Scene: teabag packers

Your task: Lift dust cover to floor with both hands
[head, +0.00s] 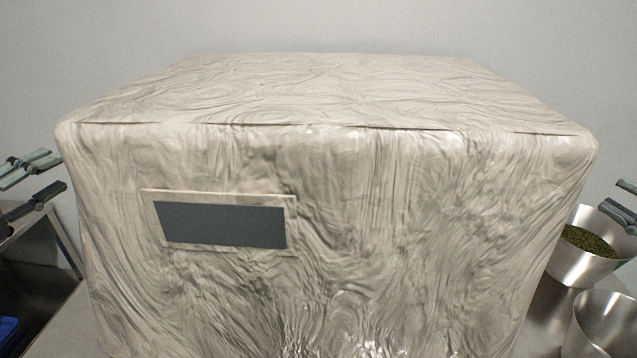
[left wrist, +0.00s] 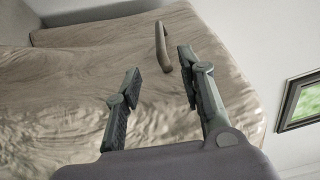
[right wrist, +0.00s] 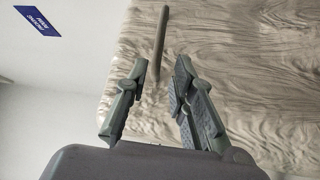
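The dust cover (head: 420,230) is a large beige, wrinkled, box-shaped cover that fills the middle of the head view. A dark panel (head: 222,224) in a pale frame sits on its front. My left gripper (head: 60,172) is open at the cover's left side. In the left wrist view, a beige bar-like handle (left wrist: 161,46) on the cover lies just ahead of and between the fingers. My right gripper (head: 634,200) is partly cut off at the right edge. In the right wrist view, it is open, with a similar handle (right wrist: 160,42) ahead between its fingers. Neither gripper visibly holds anything.
A metal container (head: 582,270) with green leaves stands right of the cover, with another metal container (head: 605,328) in front of it. At lower left are a dark sink-like recess (head: 35,275) and a blue object (head: 9,333). A wall stands behind.

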